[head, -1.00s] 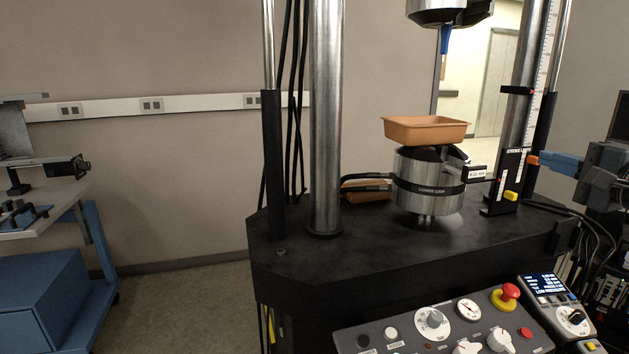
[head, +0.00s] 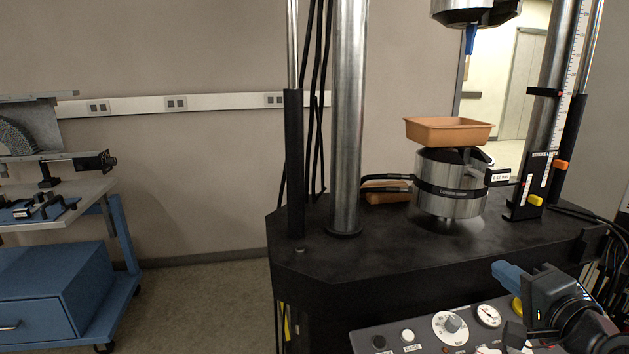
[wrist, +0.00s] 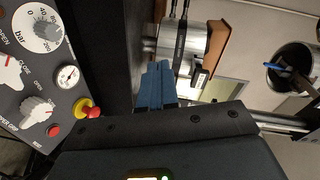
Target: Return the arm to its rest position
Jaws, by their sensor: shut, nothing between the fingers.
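My gripper (head: 508,273) has blue fingers and shows at the lower right in the head view, in front of the black machine bed and above the control panel. In the wrist view its blue fingers (wrist: 158,86) are together with nothing between them. My dark wrist and forearm run off the lower right of the head view. The fingers look apart from the testing machine.
The machine bed (head: 330,255) carries a steel cylinder (head: 440,200) topped by an orange tray (head: 448,131). A stroke scale with an orange stop (head: 562,165) stands right. The control panel (head: 400,342) has knobs and a red button (wrist: 93,112). A blue cart (head: 60,290) stands left.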

